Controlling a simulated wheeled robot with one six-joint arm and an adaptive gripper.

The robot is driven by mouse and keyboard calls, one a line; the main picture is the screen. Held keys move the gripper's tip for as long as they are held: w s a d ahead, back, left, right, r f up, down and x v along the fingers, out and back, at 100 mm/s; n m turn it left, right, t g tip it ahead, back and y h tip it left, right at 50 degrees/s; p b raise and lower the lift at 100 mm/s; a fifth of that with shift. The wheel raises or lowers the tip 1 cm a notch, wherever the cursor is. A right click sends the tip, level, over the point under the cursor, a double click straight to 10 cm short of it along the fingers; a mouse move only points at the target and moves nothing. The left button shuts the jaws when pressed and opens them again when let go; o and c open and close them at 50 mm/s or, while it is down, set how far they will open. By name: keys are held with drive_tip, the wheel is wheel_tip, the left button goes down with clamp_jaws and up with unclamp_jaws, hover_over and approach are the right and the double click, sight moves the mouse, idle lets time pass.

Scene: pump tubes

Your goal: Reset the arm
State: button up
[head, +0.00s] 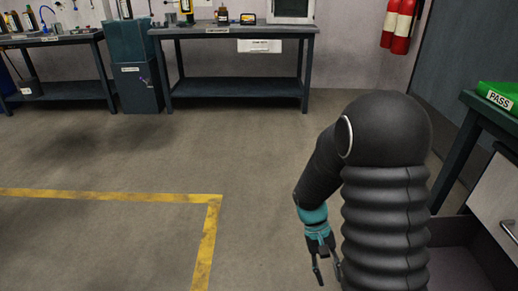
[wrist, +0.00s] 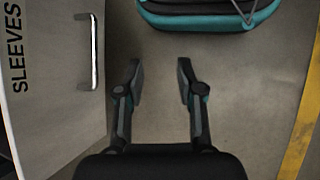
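My gripper (head: 328,270) hangs low in the head view, to the left of my arm's dark ribbed section, which partly hides it. In the wrist view my gripper (wrist: 161,80) has its two fingers spread apart with only bare floor between them. It is open and holds nothing. My arm is bent over, with the gripper pointing down toward the floor.
A drawer front marked SLEEVES (wrist: 45,75) with a metal handle is left of my gripper. A green PASS bin (head: 496,92) is at right. A workbench (head: 235,88) and teal cabinet (head: 138,75) stand behind. The floor inside the yellow line (head: 110,195) is clear.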

drive_tip(key=s+a+r+t+y, duration=0.1)
drive_tip(key=s+r+t, duration=0.2)
drive_tip(key=r, duration=0.5)
drive_tip(key=s+r+t+y+p, duration=0.1)
drive_tip(key=s+r+t, duration=0.2)
drive_tip(key=r, duration=0.6)
drive_tip(key=s+a+r+t+y, duration=0.1)
drive_tip(key=s+r+t, duration=0.2)
drive_tip(key=r, duration=0.6)
drive_tip(key=t, duration=0.2)
drive_tip(key=shift+a+t+p, duration=0.3)
drive_tip(key=shift+a+t, duration=0.05)
drive_tip(key=shift+t, duration=0.05)
drive_tip(key=shift+s+d, duration=0.1)
